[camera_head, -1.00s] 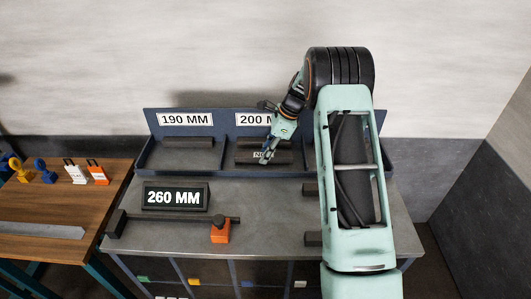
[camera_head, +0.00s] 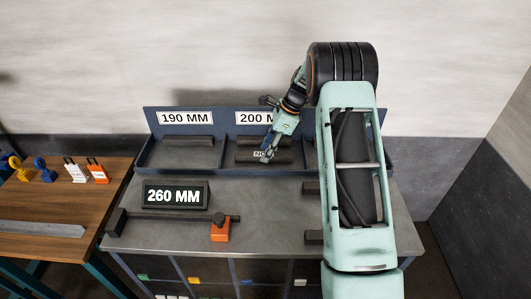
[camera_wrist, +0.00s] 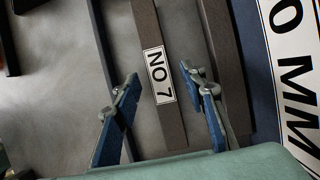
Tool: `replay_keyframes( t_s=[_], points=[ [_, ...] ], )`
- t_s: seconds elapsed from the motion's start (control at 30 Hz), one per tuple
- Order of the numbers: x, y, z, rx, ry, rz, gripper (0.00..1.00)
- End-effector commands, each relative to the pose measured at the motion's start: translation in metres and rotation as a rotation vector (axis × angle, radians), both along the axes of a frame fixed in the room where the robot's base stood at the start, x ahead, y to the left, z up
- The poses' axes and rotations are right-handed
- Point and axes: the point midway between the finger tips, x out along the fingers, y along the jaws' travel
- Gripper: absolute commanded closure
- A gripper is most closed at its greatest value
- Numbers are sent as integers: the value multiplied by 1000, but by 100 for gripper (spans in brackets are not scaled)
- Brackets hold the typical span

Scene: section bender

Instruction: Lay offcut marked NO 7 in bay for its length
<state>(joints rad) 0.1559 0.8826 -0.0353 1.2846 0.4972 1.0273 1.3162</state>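The offcut marked NO 7 (camera_wrist: 160,85) is a dark bar with a white label. It lies in the bay under the sign reading 200 M (camera_head: 254,118), whose end is hidden by my arm. In the head view its label (camera_head: 261,154) shows beside my fingers. My gripper (camera_head: 267,157) is low in that bay. In the wrist view my gripper (camera_wrist: 160,80) is open, with one blue-padded finger on each side of the bar and a gap to each. A second dark bar (camera_wrist: 222,60) lies parallel, nearer the signed back wall.
The 190 MM bay (camera_head: 180,155) at left holds a dark bar at its back. A 260 MM sign (camera_head: 175,195) and a rail with an orange block (camera_head: 220,231) stand in front. Bar ends show beside my arm, which hides the right bays. A wooden table (camera_head: 50,250) stands left.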

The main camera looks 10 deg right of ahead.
Motion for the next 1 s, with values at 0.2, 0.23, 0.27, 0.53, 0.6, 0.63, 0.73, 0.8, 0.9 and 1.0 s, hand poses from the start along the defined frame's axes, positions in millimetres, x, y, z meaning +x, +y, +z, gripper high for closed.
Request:
replay_keyframes(
  t_s=[0.2,0.23,0.27,0.53,0.6,0.63,0.73,0.8,0.9,1.0],
  points=[
    [-2,-19,44,-2,-5,-2,61],
    [-3,-22,50,-2,-5,-2,61],
    [-3,-24,56,-2,-4,-2,61],
    [-7,-38,92,-1,-2,-1,61],
    [-7,-40,96,-1,-2,-1,61],
    [-8,-40,97,-1,-2,-1,61],
    [-8,-41,98,-1,1,-1,61],
    [-8,-41,98,-1,1,-1,61],
    [-8,-41,98,-1,0,-1,61],
    [-6,-41,99,-15,-13,9,61]
  ],
)
